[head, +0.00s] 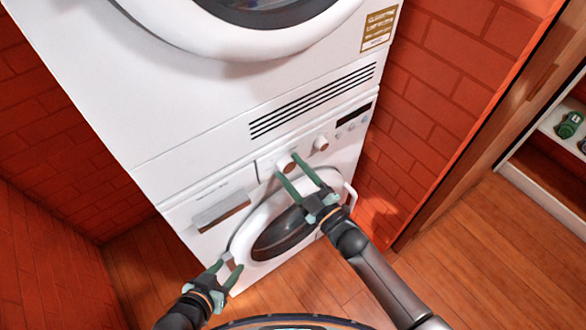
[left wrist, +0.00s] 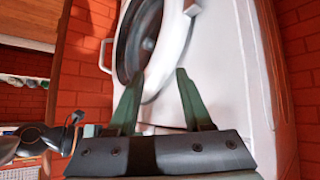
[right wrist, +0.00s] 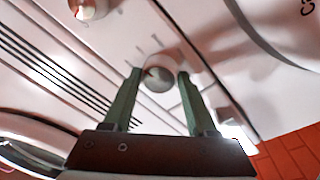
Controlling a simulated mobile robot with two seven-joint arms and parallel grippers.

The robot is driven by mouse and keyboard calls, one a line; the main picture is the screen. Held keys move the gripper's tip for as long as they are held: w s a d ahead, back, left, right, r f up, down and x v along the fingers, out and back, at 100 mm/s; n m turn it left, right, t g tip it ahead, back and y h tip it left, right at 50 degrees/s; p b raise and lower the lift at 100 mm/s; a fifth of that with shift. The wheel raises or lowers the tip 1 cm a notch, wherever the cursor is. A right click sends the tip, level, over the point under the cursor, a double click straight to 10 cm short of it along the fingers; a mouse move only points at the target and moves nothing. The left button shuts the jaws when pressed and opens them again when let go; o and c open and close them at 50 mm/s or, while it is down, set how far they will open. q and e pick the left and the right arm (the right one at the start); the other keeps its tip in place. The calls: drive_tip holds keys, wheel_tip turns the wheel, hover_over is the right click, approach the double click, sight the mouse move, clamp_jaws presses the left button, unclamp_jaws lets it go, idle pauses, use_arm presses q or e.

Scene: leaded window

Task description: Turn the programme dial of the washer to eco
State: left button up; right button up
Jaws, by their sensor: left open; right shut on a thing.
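The washer (head: 183,222) is the white lower machine of a stack, with a round door (head: 283,238) below its control panel. The programme dial (head: 286,163) is a round, pale knob on that panel. My right gripper (head: 287,165) is shut on it, with one green finger on each side. In the right wrist view the dial (right wrist: 160,72) sits between the fingertips; its setting cannot be read. A second knob (head: 321,143) is to the right of the dial. My left gripper (head: 229,265) is open and empty, low near the left edge of the door.
Another white machine (head: 130,75) with a round door stands on top. A dark display (head: 353,114) is at the panel's right, a drawer handle (head: 222,210) at its left. Brick walls (head: 450,60) stand close on both sides. A shelf (head: 545,190) is at the far right.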

drive_tip(key=shift+m, duration=0.6)
drive_tip(key=o, duration=1.4)
drive_tip(key=shift+c, duration=0.2)
drive_tip(key=v, duration=1.2)
drive_tip(key=shift+s+p, duration=0.3)
drive_tip(key=shift+p, duration=0.05)
drive_tip(key=shift+f, duration=0.1)
